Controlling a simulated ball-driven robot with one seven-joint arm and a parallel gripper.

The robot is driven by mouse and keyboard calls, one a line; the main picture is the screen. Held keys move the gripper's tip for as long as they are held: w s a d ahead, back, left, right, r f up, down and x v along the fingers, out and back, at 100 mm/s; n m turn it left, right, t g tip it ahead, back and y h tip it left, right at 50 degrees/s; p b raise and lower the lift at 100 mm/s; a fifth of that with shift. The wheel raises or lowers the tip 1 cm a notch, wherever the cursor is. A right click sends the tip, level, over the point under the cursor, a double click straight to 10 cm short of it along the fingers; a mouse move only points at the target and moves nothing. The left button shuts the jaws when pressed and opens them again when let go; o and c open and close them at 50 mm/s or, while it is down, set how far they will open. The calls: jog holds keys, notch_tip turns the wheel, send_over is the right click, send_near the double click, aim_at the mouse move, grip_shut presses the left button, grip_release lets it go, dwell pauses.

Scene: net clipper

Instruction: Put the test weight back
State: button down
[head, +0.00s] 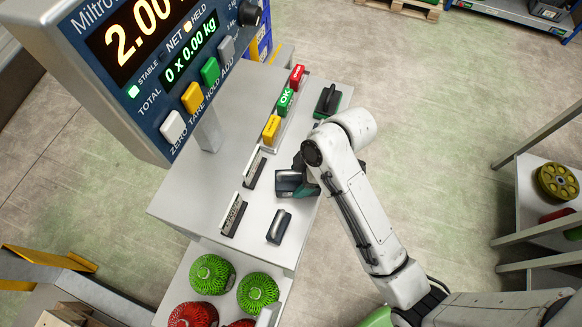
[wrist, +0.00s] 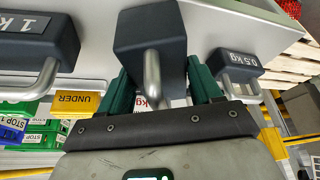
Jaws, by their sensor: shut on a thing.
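A dark block-shaped test weight with a metal handle (wrist: 152,75) is in the wrist view; its dark body (wrist: 150,32) fills the top centre. In the head view the same weight (head: 289,183) is over the grey bench top (head: 190,190). My gripper (head: 306,184) comes from the right and is shut on the handle; its green fingers stand either side of it in the wrist view (wrist: 155,95). I cannot tell whether the weight touches the bench. A dark 1 kg weight (wrist: 35,38) is left of it and a 0.5 kg weight (wrist: 236,63) right of it in the wrist view.
The scale display (head: 150,40) reads 2.00, with HELD lit. Labelled stands (head: 234,214), coloured blocks (head: 271,128), another dark weight (head: 279,227) and a black-handled item (head: 327,101) are on the bench. Green netted balls (head: 212,272) lie below its front edge. A shelf unit (head: 530,185) stands right.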

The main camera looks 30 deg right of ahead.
jog(key=shift+w+r, duration=0.1)
jog(key=c, duration=0.7)
grip_release()
jog(key=shift+f, duration=0.25)
jog(key=o, duration=0.5)
jog(key=shift+r, duration=0.1)
